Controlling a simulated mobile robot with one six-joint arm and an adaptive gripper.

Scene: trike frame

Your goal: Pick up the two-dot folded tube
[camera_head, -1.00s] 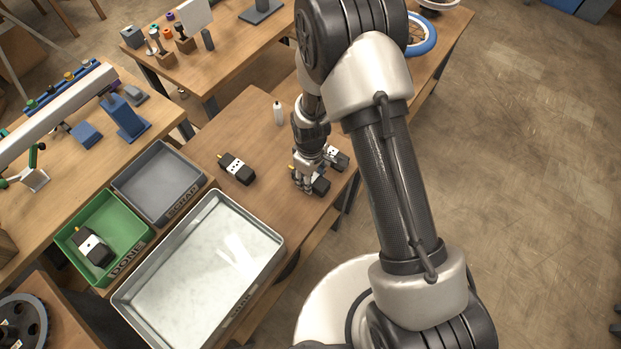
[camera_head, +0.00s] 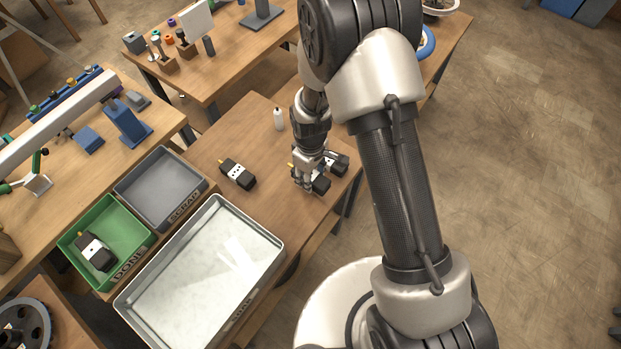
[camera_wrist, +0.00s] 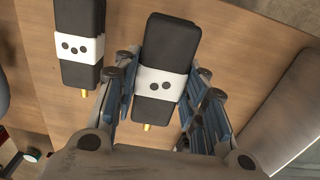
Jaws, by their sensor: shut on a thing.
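The two-dot folded tube (camera_wrist: 162,75) is black with a white band carrying two dots and a brass tip. In the wrist view it lies between the two fingers of my gripper (camera_wrist: 163,95), which is shut on it. In the head view my gripper (camera_head: 307,178) points down at the right side of the table and partly hides this tube (camera_head: 321,185). I cannot tell whether it is clear of the tabletop. A three-dot folded tube (camera_wrist: 78,45) lies just left of it in the wrist view, apart from the fingers.
A green DONE bin (camera_head: 130,236) holds one tube. A grey SCRAP bin (camera_head: 150,190) and a large metal tray (camera_head: 275,250) stand beside it.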

